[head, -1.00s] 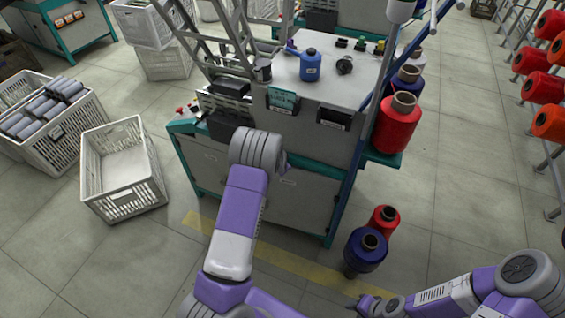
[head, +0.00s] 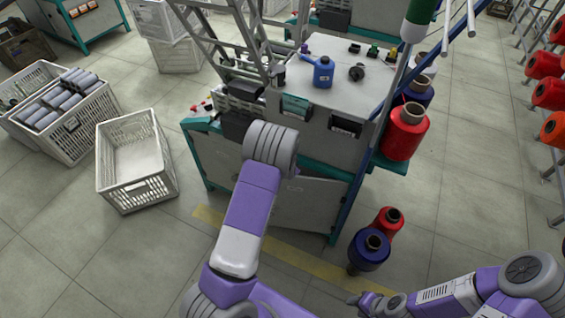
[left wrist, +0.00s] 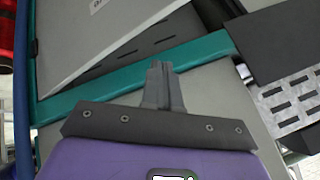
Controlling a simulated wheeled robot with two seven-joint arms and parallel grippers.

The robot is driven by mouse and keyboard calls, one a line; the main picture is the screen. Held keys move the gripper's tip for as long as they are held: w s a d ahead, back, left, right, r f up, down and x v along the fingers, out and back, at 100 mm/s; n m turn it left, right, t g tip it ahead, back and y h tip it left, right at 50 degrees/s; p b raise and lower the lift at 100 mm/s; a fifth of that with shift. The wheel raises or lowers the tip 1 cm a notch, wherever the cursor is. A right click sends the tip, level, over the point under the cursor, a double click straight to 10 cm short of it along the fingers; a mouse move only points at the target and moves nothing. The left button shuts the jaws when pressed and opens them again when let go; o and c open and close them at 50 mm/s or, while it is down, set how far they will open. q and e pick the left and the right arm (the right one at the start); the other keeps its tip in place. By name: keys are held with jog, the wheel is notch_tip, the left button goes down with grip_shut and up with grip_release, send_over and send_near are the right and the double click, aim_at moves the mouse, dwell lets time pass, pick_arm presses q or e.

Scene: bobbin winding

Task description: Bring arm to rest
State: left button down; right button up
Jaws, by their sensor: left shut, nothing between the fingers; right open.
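My left arm (head: 249,210), purple and white, reaches up the middle of the head view in front of the winding machine (head: 300,205). Its gripper is hidden behind the wrist in the head view. In the left wrist view, my left gripper (left wrist: 159,72) is shut and empty, with the machine's grey panels and teal edge beyond it. My right arm (head: 455,298) lies low at the bottom right. My right gripper (head: 357,299) is open and small in the head view, near the floor cones, with no object visible in it.
A blue bottle (head: 323,72) stands on the machine top. A red cone (head: 404,132) sits on its right shelf. Red (head: 386,222) and blue (head: 369,252) cones stand low by the machine. An empty white crate (head: 135,160) and a crate of grey bobbins (head: 68,115) are left. Floor between is clear.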

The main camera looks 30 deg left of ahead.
pick_arm(q)
jog(key=s+d+f+n+g+h, duration=0.2)
jog(key=s+d+f, duration=0.2)
jog(key=s+d, duration=0.25)
jog(key=s+d+f+n+g+h, duration=0.1)
jog(key=s+d+f, duration=0.35)
jog(key=s, duration=0.35)
jog(key=s+d+n+g+h, duration=0.3)
jog(key=s+d, duration=0.9)
jog(key=s, duration=0.4)
jog(key=shift+d+r+g+h+p, duration=0.25)
jog(key=shift+r+h, duration=0.2)
jog(key=shift+h, duration=0.25)
